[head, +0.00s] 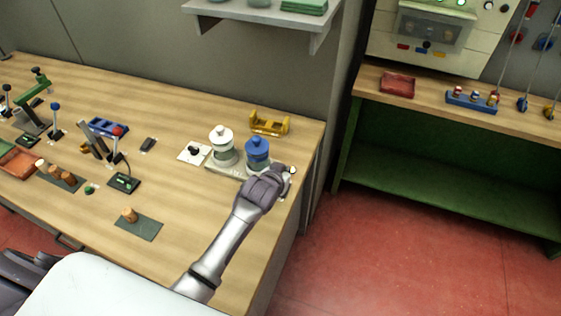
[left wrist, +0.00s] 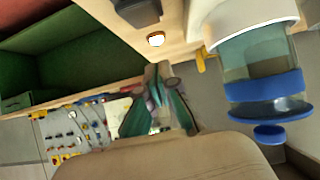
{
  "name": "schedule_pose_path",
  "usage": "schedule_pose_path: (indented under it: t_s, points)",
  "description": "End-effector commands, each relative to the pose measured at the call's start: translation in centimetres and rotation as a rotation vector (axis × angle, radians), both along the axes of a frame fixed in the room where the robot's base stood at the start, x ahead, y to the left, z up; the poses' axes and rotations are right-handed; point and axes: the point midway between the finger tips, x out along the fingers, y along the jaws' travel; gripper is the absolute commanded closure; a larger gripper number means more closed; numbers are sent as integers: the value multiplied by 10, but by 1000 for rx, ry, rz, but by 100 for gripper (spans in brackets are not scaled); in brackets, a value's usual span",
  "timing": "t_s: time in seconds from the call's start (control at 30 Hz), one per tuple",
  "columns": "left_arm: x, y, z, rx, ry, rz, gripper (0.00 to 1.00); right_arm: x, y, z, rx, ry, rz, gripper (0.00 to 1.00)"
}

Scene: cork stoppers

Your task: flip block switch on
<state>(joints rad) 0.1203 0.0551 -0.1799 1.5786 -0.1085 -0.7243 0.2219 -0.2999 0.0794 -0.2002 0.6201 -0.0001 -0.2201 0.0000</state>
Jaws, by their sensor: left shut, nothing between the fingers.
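My left gripper (head: 266,188) is at the right end of the wooden bench, just in front of the blue-lidded jar (head: 257,150). Its fingers are closed and empty, and they also show in the left wrist view (left wrist: 159,80). A small dark block (left wrist: 138,10), which looks like the switch, sits on the bench near its edge in the left wrist view. A lit round lamp (left wrist: 156,39) is beside it. The fingertips appear close to them, but I cannot tell whether they touch. In the head view the gripper hides most of this spot. My right gripper is not in view.
A white-lidded jar (head: 222,143) stands left of the blue-lidded one. A yellow holder (head: 270,123) is behind them. A white plate with a black knob (head: 194,152) lies further left. A green shelf unit (head: 440,165) stands across a gap on the right.

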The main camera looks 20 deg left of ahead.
Motion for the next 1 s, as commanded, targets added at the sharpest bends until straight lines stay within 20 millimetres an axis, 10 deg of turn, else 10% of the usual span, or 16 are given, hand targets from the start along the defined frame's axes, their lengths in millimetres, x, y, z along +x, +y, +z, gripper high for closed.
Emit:
schedule_pose_path:
  t_s: [0.5,1.0]
  points:
    - [-47,3,81,0,-2,0,100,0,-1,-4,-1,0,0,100]
    - [-54,3,91,1,0,1,100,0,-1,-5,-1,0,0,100]
